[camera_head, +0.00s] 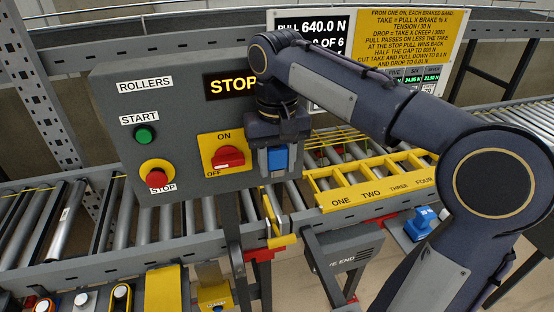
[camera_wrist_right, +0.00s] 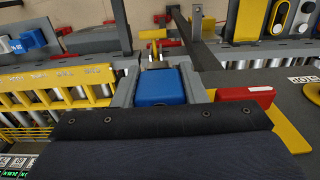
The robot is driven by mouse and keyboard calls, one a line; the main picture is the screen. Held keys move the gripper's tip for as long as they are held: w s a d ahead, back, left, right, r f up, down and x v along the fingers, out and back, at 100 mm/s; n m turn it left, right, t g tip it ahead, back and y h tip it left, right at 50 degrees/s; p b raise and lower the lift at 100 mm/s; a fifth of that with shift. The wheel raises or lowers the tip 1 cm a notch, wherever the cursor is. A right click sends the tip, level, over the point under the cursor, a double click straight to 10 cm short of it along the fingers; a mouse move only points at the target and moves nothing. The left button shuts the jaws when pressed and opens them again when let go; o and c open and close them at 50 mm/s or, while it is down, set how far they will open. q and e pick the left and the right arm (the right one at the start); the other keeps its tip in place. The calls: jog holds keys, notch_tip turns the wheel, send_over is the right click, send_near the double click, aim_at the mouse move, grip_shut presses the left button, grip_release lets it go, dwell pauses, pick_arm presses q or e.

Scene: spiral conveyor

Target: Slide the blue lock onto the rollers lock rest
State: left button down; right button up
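The blue lock (camera_head: 277,160) is held between the fingers of my right gripper (camera_head: 277,168), in front of the control panel just right of the red ON/OFF switch (camera_head: 228,157). In the right wrist view the blue lock (camera_wrist_right: 160,87) fills the space between the two grey fingers (camera_wrist_right: 160,92), which lie along its sides. I cannot tell for certain which part is the rollers lock rest. A yellow bracket with a small label (camera_head: 214,297) is low below the panel; its label is unreadable. My left gripper is not in view.
The grey panel (camera_head: 120,100) carries a green START button (camera_head: 145,134) and a red STOP button (camera_head: 157,179). A yellow numbered rack (camera_head: 375,188) lies right of the gripper. Another blue object (camera_head: 420,223) sits farther right. Several padlock-like items (camera_head: 121,296) stand at lower left.

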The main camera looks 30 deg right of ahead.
aim_at(277, 148)
jog(key=c, duration=0.5)
jog(key=shift+o, duration=0.2)
jog(key=shift+r, duration=1.55)
jog(key=shift+r, duration=0.4)
jog(key=shift+r, duration=0.1)
jog(key=shift+r, duration=1.9)
jog(key=shift+s, duration=0.1)
